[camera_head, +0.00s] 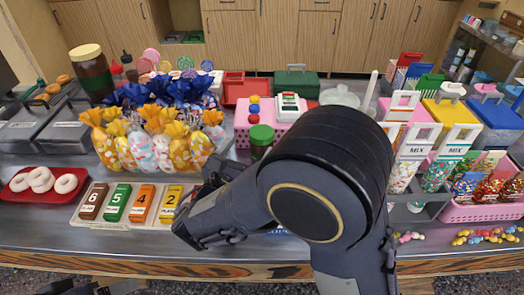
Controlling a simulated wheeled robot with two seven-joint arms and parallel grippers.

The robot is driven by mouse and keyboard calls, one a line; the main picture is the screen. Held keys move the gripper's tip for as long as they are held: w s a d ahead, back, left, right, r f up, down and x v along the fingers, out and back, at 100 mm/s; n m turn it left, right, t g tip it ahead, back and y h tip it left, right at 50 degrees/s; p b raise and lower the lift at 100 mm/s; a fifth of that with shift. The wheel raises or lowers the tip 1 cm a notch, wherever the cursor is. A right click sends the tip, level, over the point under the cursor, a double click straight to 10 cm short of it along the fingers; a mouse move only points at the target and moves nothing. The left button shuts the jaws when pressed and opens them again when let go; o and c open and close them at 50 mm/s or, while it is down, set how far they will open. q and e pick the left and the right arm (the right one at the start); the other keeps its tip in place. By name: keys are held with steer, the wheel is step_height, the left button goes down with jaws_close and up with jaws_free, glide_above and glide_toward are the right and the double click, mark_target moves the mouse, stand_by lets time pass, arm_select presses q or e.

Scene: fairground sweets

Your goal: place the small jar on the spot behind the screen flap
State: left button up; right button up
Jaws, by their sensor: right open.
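A small jar with a green lid and dark contents (261,134) stands upright on the counter, behind my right arm's bend, which hides its lower part. My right gripper (199,208) is open and empty. It reaches left over the counter, beside the tray of numbered blocks and in front of and to the left of the jar, not touching it. I cannot make out the screen flap or the spot behind it; my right arm covers much of the middle. Dark parts, seemingly of my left gripper (98,289), show at the bottom left edge; their jaws are unclear.
A tray (78,222) holds several numbered blocks. A red tray (20,193) holds white rings. Wrapped sweet bags (160,150) crowd the left of the jar. A cream-lidded jar (90,72) stands behind. MIX cartons (451,135) and a pink basket (480,213) fill the right.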

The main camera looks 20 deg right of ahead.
mark_target(256, 140)
steer(key=shift+f+x, duration=0.2)
steer(key=shift+x, duration=2.85)
steer(key=shift+s+d, duration=0.1)
jaws_close()
